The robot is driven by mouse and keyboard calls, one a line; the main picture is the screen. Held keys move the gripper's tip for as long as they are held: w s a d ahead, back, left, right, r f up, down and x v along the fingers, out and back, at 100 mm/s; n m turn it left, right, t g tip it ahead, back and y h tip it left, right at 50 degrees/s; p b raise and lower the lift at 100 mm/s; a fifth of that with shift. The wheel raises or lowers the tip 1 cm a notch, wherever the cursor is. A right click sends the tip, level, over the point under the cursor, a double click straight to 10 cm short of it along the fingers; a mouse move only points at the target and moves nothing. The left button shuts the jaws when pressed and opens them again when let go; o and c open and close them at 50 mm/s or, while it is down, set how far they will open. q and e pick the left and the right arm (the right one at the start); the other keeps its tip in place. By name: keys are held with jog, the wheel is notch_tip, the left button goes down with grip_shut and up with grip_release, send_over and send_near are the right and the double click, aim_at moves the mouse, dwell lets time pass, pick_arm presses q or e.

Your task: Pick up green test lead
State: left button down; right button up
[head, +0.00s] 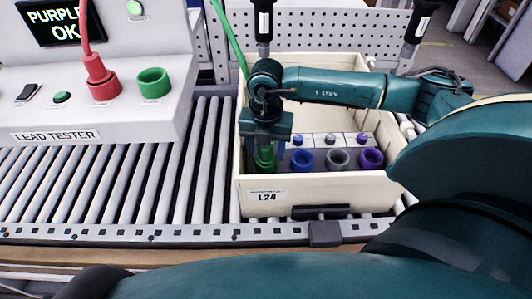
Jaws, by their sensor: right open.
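The green test lead's plug (265,158) stands in the front left of the cream bin (315,190), beside blue, grey and purple sockets or plugs. Its green cable (229,38) runs up out of the top of the view. My right gripper (266,147) reaches in from the right and points down over the green plug. Its jaws are open around or just in front of the plug's upper part; I cannot tell whether they touch it. The gripper hides the top of the plug. My left gripper is not in view.
The lead tester (95,110) stands at left, its screen (53,22) reading "PURPLE OK". A red plug (101,75) sits in its red socket; the green socket (154,83) is empty. Bare rollers (200,170) lie between tester and bin. Black-handled tools (264,22) hang behind.

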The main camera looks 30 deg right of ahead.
jog(key=c, duration=1.1)
notch_tip(320, 180, up, 10)
jog(key=shift+b, duration=0.65)
